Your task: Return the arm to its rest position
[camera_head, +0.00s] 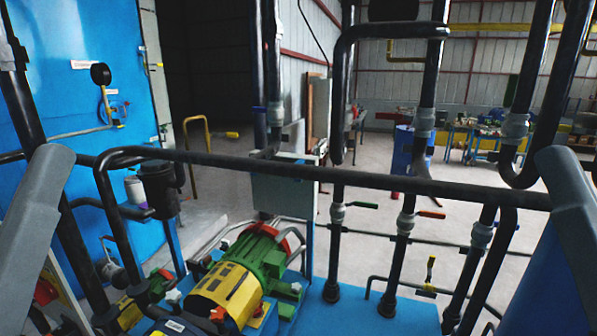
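Parts of my own two arms show as grey links at the left and right edges of the head view. The left link slants up from the lower left corner. The right link rises along the right edge. Neither gripper is in the picture, so I cannot see their fingers or whether they hold anything. No contact between the visible links and the pipework can be made out.
A black horizontal pipe (330,175) crosses in front of me. Below it sit a yellow and green pump motor (228,285) and upright black pipes with valves. A blue panel (95,110) stands at left. Grey floor (375,262) lies open behind the pipes.

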